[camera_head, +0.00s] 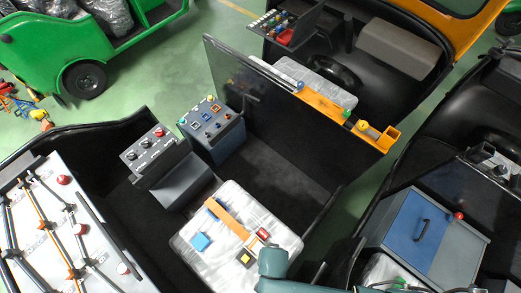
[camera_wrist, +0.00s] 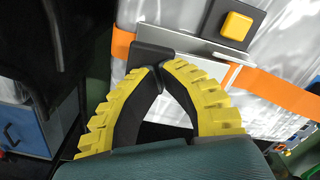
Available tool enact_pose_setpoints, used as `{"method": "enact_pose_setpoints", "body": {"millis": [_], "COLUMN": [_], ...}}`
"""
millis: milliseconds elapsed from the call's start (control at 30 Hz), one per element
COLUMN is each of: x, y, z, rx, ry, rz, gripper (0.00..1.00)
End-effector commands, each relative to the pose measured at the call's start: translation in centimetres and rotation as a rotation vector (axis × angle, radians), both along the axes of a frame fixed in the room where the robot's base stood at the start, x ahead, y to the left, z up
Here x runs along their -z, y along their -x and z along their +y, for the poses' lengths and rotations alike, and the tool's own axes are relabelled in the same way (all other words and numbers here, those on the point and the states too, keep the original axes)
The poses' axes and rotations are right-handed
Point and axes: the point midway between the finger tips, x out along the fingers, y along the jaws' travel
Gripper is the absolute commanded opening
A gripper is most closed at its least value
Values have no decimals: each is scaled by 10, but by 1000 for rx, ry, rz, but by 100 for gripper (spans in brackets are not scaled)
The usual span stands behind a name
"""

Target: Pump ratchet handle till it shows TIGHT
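In the wrist view, the orange strap (camera_wrist: 285,92) crosses a pale wrapped load (camera_wrist: 195,15). A metal ratchet plate (camera_wrist: 205,50) with a black handle end (camera_wrist: 150,52) sits on the strap. The two yellow-ribbed fingers of my gripper (camera_wrist: 162,72) come together at the black handle end, with a dark part of it between the tips. A yellow square button (camera_wrist: 237,26) on a dark plate is beside the ratchet. In the head view, the load (camera_head: 200,270) carries the strap (camera_head: 228,216) and a small red piece (camera_head: 263,233); no wording is legible. My wrist hides the fingertips there.
A blue-grey cabinet (camera_head: 420,232) stands at the right. A rack of bars with red knobs (camera_head: 65,225) is at the left.

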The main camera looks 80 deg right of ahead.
Motion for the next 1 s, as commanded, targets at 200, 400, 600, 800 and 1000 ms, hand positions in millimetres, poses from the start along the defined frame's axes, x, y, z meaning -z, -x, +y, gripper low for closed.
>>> {"method": "enact_pose_setpoints", "body": {"millis": [200, 400, 600, 800, 1000], "x": [-1, -23, -43, -64, -83], "y": [0, 0, 1, 0, 0], "z": [0, 0, 0, 0, 0], "rx": [0, 0, 0, 0, 0], "ry": [0, 0, -1, 0, 0], "rz": [0, 1, 2, 0, 0], "gripper": [0, 0, 0, 0, 0]}}
